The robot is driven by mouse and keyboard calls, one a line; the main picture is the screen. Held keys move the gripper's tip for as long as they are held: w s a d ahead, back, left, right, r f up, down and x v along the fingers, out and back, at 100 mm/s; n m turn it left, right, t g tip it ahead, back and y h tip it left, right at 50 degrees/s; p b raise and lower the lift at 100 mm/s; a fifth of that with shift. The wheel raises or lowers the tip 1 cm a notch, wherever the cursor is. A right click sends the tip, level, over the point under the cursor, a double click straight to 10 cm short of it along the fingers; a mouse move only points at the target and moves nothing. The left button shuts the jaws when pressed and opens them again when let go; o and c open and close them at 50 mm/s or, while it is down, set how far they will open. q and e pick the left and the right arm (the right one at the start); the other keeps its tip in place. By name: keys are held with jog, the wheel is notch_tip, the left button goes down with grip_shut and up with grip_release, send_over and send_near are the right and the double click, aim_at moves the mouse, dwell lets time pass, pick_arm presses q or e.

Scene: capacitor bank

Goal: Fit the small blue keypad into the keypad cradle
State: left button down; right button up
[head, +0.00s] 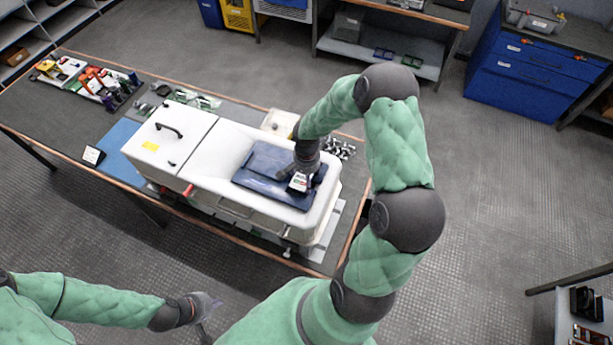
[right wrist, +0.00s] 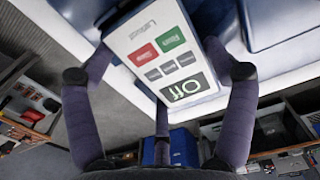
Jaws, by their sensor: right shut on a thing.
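The keypad (right wrist: 166,52) shows close up in the right wrist view. Its pale face has a red button, a green button, smaller grey buttons and a display reading "Off". My right gripper (right wrist: 160,68) is shut on it, with a finger at either side. In the head view the keypad (head: 298,183) is held over the dark blue panel (head: 255,182) in the white machine's basin, and the right gripper (head: 303,168) hides part of it. I cannot make out the keypad cradle for certain. My left gripper (head: 207,311) is empty, fingers apart, away from the table.
The white machine (head: 226,148) has a lidded left part with a black handle. A tray of coloured parts (head: 88,80) stands at the table's far left. A small white sign (head: 93,155) and a blue mat (head: 117,143) lie left of the machine. Small metal parts (head: 338,148) lie behind the basin.

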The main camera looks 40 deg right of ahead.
jog(key=shift+f, duration=0.15)
jog(key=o, duration=1.1)
jog(key=shift+o, duration=0.2)
notch_tip(320, 180, up, 12)
